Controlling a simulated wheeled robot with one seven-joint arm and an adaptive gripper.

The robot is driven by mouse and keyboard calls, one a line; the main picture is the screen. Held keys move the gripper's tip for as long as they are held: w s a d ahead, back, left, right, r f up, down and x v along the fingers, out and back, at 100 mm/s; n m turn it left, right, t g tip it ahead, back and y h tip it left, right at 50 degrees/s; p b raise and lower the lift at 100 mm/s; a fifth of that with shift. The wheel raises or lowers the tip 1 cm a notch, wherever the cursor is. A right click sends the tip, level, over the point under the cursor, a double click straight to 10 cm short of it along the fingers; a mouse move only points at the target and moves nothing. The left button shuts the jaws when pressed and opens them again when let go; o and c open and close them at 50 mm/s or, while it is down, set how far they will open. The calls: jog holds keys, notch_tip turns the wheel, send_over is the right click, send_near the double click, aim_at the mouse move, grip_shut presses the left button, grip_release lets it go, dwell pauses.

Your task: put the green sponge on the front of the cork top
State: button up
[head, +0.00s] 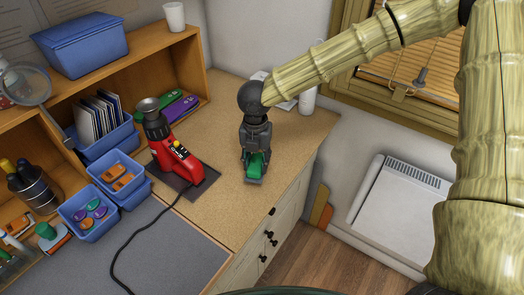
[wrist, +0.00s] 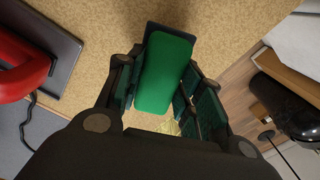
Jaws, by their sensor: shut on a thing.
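The green sponge (head: 257,166) is between the fingers of my gripper (head: 256,172), which is shut on it. In the wrist view the sponge (wrist: 165,72) is a green block with a dark end, held between the dark fingers of the gripper (wrist: 160,90). The cork top (head: 222,213) is a tan speckled counter, and it also shows in the wrist view (wrist: 100,25). The sponge is over the cork top, near its right-hand edge. I cannot tell whether its underside touches the cork. The fingers hide part of its sides.
A red machine (head: 178,165) on a dark plate stands left of the gripper, with a black cable (head: 135,235). A grey mat (head: 185,260) lies at the front left. Blue bins (head: 88,212) stand further left. A white bottle (head: 308,100) stands behind. Cork in front of the gripper is clear.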

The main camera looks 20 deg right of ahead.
jog(key=w+d, duration=0.1)
jog(key=w+d+p, duration=0.1)
jog(key=w, duration=0.1)
jog(key=w+d+p, duration=0.1)
jog(key=w, duration=0.1)
jog(key=shift+w+d+f, duration=0.15)
jog(key=shift+d+f, duration=0.05)
jog(key=shift+f+p, duration=0.8)
jog(key=shift+f, duration=1.05)
jog(key=o, duration=0.9)
jog(key=shift+r, duration=0.15)
notch_tip(320, 180, up, 12)
jog(key=b, duration=0.3)
